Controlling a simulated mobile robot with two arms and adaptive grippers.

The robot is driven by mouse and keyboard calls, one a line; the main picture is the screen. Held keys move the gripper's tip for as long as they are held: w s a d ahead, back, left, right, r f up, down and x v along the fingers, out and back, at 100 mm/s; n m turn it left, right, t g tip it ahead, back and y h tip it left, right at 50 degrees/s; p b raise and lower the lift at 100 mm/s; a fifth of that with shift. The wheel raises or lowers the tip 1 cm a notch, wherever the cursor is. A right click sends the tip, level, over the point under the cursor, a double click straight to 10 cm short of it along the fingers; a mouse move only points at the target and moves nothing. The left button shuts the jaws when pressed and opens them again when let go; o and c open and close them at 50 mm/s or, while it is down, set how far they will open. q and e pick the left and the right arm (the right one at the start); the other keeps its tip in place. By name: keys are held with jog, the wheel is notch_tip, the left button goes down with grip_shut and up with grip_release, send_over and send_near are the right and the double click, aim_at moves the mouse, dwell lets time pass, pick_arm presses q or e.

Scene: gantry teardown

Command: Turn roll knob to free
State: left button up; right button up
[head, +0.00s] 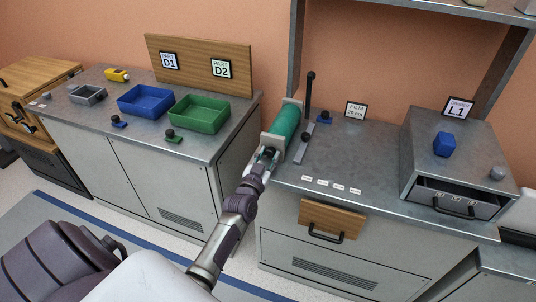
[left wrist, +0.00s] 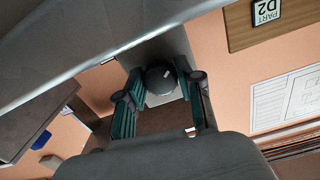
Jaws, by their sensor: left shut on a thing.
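The green film roll (head: 286,122) sits in its metal holder at the left end of the film bench. My left gripper (head: 267,154) is at the near end of the roll. In the left wrist view a dark round knob (left wrist: 161,79) with a small white mark sits between the two fingers of my left gripper (left wrist: 160,90), against a grey plate (left wrist: 172,46). The fingers are shut on the knob. The gripper hides the knob in the head view. My right gripper is not in view.
An upright black lever (head: 309,90) stands just beyond the roll. Blue (head: 146,88) and green (head: 228,126) trays stand on the left bench.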

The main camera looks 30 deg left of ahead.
pick_arm(q)
jog(key=n, duration=0.5)
jog(key=shift+n+p, duration=0.3)
jog(key=shift+n, duration=2.3)
jog(key=o, duration=1.2)
jog(key=shift+c, duration=0.2)
jog(key=v, duration=1.2)
jog(key=shift+d, duration=0.1)
